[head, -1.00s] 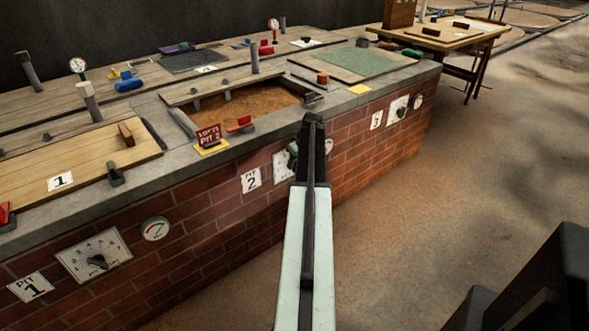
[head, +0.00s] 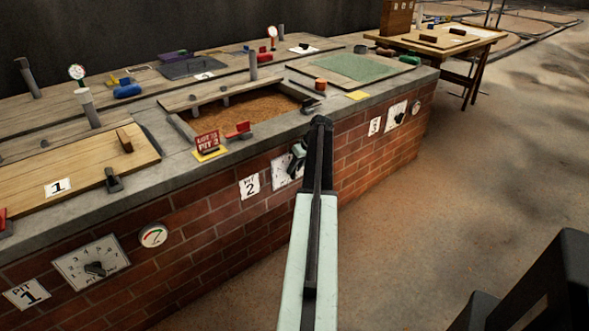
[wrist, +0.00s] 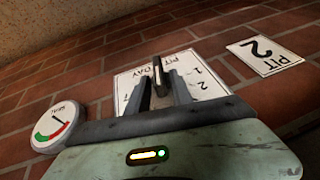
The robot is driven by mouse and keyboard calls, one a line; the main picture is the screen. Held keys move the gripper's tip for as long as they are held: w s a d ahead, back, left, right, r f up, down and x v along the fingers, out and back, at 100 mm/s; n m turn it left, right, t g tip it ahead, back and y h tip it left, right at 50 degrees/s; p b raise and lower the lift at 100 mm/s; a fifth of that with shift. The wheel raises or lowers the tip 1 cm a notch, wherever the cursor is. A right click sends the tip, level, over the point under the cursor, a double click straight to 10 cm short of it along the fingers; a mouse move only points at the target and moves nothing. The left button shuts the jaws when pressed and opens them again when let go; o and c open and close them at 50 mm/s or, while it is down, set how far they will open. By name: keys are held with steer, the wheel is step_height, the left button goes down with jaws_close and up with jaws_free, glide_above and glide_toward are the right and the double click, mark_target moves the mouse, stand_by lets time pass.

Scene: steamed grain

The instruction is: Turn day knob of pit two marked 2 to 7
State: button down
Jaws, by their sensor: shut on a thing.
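The pit two day dial is a white plate (head: 280,171) on the brick wall, right of the sign marked PIT 2 (head: 249,187). My arm covers part of it in the head view. In the wrist view the plate (wrist: 207,78) shows upside down, with a 1 and a 2 readable; other numbers are hidden by my fingers. The dark knob (wrist: 157,72), with a pale line along it, stands between the fingers of my gripper (wrist: 160,88). My gripper is shut on the knob. I cannot tell which number it points to.
A round gauge (wrist: 55,126) is beside the dial. The pit 1 dial (head: 91,266) and its gauge (head: 153,235) are at left, the pit 3 dial (head: 396,116) at right. The open grain pit (head: 240,112) lies above.

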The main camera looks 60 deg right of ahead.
steer(key=y+b, duration=0.2)
steer(key=d+m+t+y+b, duration=0.1)
steer(key=y+b, duration=0.1)
steer(key=f+t+y+b, duration=0.1)
steer(key=b, duration=0.1)
steer(key=shift+s+d+y+b, duration=0.25)
steer(key=shift+y+b, duration=0.05)
steer(key=shift+y, duration=0.1)
stand_by(0.4)
steer(key=c, duration=1.4)
jaws_free()
steer(key=shift+t, duration=0.3)
steer(key=shift+c, duration=0.2)
